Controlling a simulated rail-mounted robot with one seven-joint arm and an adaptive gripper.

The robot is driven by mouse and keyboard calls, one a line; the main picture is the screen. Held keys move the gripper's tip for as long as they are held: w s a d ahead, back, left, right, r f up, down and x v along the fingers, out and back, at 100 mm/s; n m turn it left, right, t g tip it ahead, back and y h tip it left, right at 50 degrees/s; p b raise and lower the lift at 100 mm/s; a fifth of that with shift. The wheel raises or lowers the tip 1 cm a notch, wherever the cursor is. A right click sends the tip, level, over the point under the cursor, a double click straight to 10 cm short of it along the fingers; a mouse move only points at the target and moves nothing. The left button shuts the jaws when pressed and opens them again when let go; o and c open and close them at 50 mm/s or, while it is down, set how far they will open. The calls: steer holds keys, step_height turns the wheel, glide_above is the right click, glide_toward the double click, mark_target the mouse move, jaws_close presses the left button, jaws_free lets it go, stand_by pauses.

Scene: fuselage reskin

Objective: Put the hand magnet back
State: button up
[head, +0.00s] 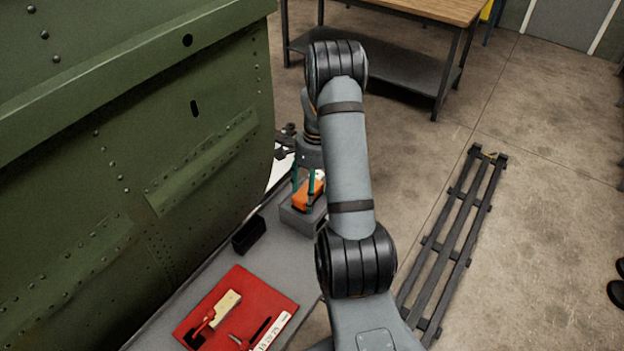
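An orange block, which looks like the hand magnet (303,196), sits in or on a dark grey block-like holder (298,219) on the grey bench. My gripper (304,187) points down at it from above. Its two green fingers stand apart, with their tips at the orange block. I cannot tell whether the fingers press on the block or only stand around it.
A green riveted fuselage panel (120,170) rises close on the left. A red tray (213,301) with tools and a small black box (249,235) lie on the bench. A dark slatted rack (457,235) is on the floor at right; a wooden-topped table (432,8) stands behind.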

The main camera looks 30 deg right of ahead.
step_height(320, 180, up, 12)
steer(key=d+b, duration=0.1)
steer(key=shift+w+d, duration=0.15)
steer(key=shift+w, duration=0.2)
steer(key=shift+f, duration=0.1)
steer(key=c, duration=0.3)
stand_by(0.8)
